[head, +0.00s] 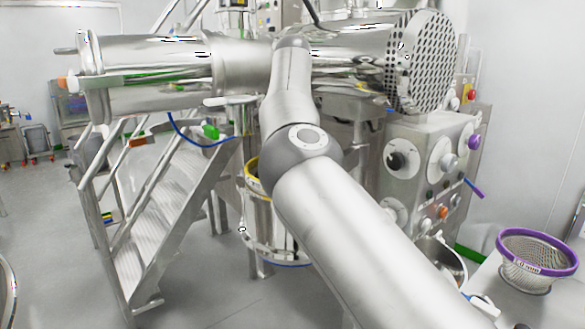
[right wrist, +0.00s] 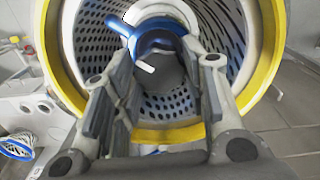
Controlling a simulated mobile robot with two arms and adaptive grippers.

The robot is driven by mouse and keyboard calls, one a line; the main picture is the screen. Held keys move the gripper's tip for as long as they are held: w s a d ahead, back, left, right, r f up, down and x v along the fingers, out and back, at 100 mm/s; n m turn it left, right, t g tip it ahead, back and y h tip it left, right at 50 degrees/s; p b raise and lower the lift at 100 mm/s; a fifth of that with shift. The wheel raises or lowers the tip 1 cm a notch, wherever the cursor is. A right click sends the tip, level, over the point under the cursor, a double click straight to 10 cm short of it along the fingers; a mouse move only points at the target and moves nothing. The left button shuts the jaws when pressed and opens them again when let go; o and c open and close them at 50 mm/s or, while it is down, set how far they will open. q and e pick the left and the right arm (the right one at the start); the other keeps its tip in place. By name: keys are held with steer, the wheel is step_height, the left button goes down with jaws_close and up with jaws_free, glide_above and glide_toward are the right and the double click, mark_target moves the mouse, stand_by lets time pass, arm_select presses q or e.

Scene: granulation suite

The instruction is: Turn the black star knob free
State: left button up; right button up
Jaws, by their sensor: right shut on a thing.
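In the right wrist view a dark grey to black knob-like part (right wrist: 172,76) sits between the fingertips of my right gripper (right wrist: 163,62), in front of a blue hub piece (right wrist: 150,36). I take it for the black star knob; its star shape is not clear. My right gripper is shut on it, inside the mouth of a perforated drum (right wrist: 165,105) with a yellow ring (right wrist: 150,135). In the head view my right arm reaches up to the steel machine (head: 350,55), and its gripper and the knob are hidden. My left gripper is not in view.
A control panel (head: 425,135) with a black rotary dial (head: 402,160) stands right of my arm. A purple-rimmed sieve basket (head: 537,250) rests on a bench at lower right. Metal steps (head: 160,190) stand left.

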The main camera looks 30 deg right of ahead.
steer(key=shift+n+b, duration=0.3)
steer(key=shift+n, duration=0.5)
steer(key=o, duration=1.1)
steer(key=shift+c, duration=0.2)
